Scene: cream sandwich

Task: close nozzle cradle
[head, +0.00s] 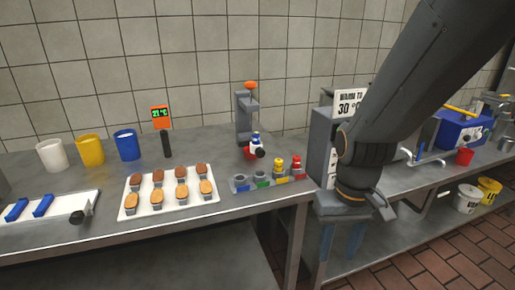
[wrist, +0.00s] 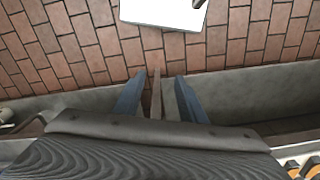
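A grey dispenser stand (head: 243,119) with an orange knob on top stands at the back of the near counter. A small nozzle piece (head: 256,142) in white, blue, red and black sits low on its front. I cannot tell whether the cradle around it is open or shut. A grey nozzle rack (head: 262,182) with blue, green, yellow and red marks lies in front of the stand. My gripper (head: 340,248) points down beyond the counter's right end, well away from the stand. Its blue fingers are apart and empty; they also show in the wrist view (wrist: 160,95).
A white tray (head: 170,206) of small cakes and a white board (head: 50,205) with blue pieces lie left of the rack. Several cups and a thermometer display (head: 160,118) stand behind. A second counter (head: 425,172) with a blue box is at right.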

